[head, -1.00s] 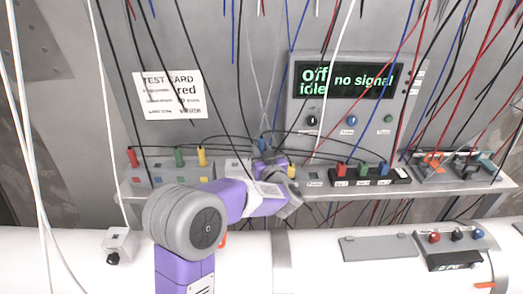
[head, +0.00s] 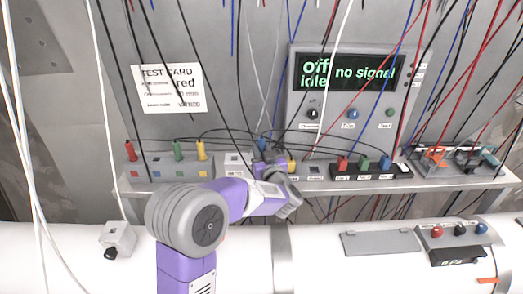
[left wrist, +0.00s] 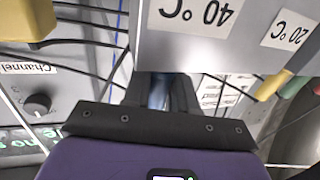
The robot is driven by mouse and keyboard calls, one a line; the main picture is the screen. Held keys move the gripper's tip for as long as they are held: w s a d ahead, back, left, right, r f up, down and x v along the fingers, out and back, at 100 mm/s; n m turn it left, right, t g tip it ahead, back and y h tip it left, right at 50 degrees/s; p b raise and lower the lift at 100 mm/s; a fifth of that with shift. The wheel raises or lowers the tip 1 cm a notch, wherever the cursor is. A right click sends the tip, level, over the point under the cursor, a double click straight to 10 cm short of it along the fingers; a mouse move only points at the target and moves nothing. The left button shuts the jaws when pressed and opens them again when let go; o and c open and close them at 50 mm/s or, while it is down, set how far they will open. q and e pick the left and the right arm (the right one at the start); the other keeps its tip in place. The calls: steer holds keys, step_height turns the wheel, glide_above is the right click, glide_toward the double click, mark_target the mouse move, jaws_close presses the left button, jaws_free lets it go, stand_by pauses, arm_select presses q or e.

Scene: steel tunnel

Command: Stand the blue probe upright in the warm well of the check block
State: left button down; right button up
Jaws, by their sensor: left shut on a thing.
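The blue probe shows as a small blue top (head: 262,144) at the shelf's middle in the head view, and as a blue strip (left wrist: 157,92) between dark fingers in the left wrist view. My left gripper (head: 264,157) is shut on it; it also shows in the left wrist view (left wrist: 160,98). The grey check block (head: 236,161) is beside the gripper, on its left. In the left wrist view the block (left wrist: 175,48) has upside-down labels, 40 °C and 20 °C. The probe's lower end is hidden, so I cannot tell whether it is in a well. My right gripper is not in view.
Red, green and yellow plugs (head: 178,151) stand left of the block. A yellow part (head: 292,165) and a black plug strip (head: 370,173) are to the right. The display panel (head: 349,85) reads off, idle, no signal. Loose cables hang across the work area.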

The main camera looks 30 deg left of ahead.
arm_select(q)
steer(key=shift+f+b, duration=0.35)
steer(key=shift+f, duration=0.15)
steer(key=c, duration=0.8)
jaws_free()
steer(key=v, duration=0.7)
steer(key=shift+s+d+r, duration=0.1)
steer(key=shift+s+d, duration=0.1)
steer(key=shift+d, duration=0.05)
